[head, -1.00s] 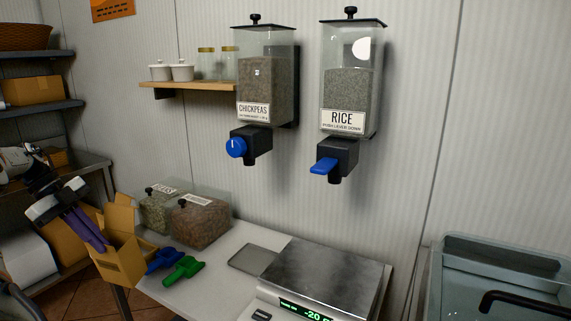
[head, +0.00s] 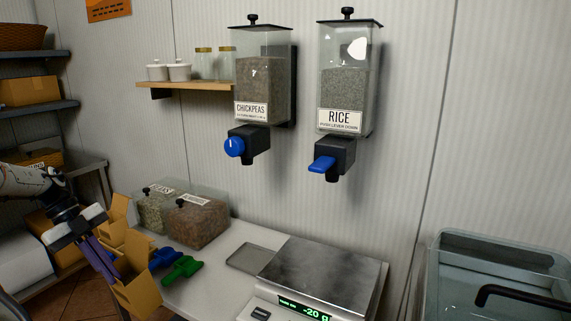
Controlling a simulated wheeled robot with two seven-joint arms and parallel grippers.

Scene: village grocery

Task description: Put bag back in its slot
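An open brown paper bag or carton (head: 140,296) with upright flaps shows at the lower left, tilted, beside the table's left edge. My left gripper (head: 108,268), with purple fingers, reaches down to its left side. The fingers lie close together against its wall and appear shut on it; the fingertips are partly hidden. I cannot tell any slot for it in this view. My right gripper is not in view.
The table (head: 219,284) holds bins (head: 197,222), a blue scoop (head: 164,258), a green scoop (head: 183,268) and a scale (head: 321,277). Chickpea (head: 262,85) and rice (head: 346,85) dispensers hang on the wall. Shelves with boxes (head: 28,91) stand left.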

